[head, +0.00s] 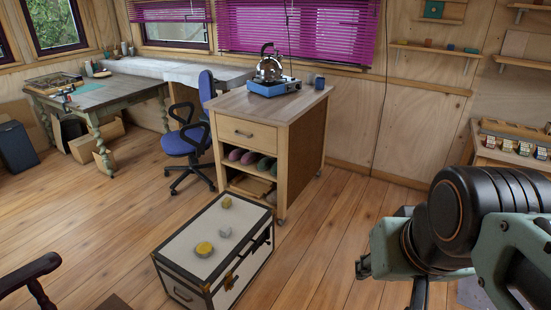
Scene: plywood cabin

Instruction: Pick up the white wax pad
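A small pale grey-white pad (225,232) lies on the cream top of a black-edged trunk (180,240) on the floor. It looks like the white wax pad. A yellow piece (227,202) lies behind it, and a larger yellow round piece (204,248) lies in front and to its left. The three pieces appear apart from each other. My gripper (390,262) is at the lower right with my arm, well to the right of the trunk and apart from the pads. Its fingers cannot be made out clearly, and nothing is seen held.
A wooden cabinet (250,137) stands behind the trunk, with a kettle (269,66) on a blue stove (273,87) and a blue mug (319,82) on top. A blue office chair (187,140) is to its left. A dark chair arm (30,270) shows at lower left. Floor between trunk and arm is clear.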

